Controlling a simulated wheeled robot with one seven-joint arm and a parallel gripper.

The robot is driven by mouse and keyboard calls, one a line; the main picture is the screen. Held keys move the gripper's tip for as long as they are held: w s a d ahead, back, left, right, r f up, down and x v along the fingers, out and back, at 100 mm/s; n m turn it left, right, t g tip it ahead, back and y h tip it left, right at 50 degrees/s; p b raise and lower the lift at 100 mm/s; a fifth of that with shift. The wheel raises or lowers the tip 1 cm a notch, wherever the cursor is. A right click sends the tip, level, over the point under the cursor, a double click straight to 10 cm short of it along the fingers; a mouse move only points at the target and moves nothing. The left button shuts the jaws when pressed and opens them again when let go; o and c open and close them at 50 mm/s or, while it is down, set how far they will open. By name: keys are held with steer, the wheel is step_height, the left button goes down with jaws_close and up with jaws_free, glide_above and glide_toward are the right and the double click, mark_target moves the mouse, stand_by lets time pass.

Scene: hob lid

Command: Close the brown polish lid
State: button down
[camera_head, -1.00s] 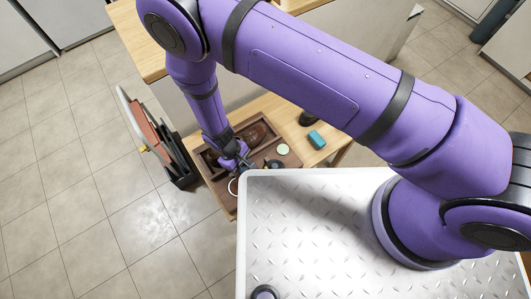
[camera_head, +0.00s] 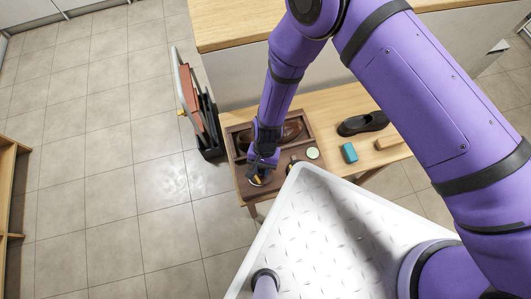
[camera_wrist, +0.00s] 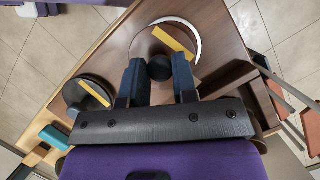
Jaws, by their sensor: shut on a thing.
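In the head view my gripper (camera_head: 261,172) is at the front left of a brown tray (camera_head: 241,186), largely hiding the lid. A second dark round tin (camera_wrist: 88,92) with a yellow stripe stands to the left in the wrist view.
A brown shoe (camera_head: 291,131) lies in the tray, with a pale green disc (camera_head: 312,153) at its right. A blue block (camera_head: 349,153), a black shoe (camera_head: 363,123) and a brush (camera_head: 388,143) lie on the wooden bench. A rack (camera_head: 190,95) stands left of the bench.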

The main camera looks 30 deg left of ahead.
steer(key=shift+s+a+m+y, duration=0.2)
steer(key=shift+s+m+y, duration=0.1)
steer(key=shift+m, duration=0.45)
steer(key=shift+s+a+m+y, duration=0.2)
steer(key=shift+m+y, duration=0.1)
steer(key=shift+m, duration=0.45)
steer(key=c, duration=0.9)
jaws_free()
steer(key=shift+r, duration=0.1)
steer(key=v, duration=1)
steer(key=shift+r, duration=0.25)
steer(key=shift+w+d, duration=0.1)
steer(key=shift+w, duration=0.1)
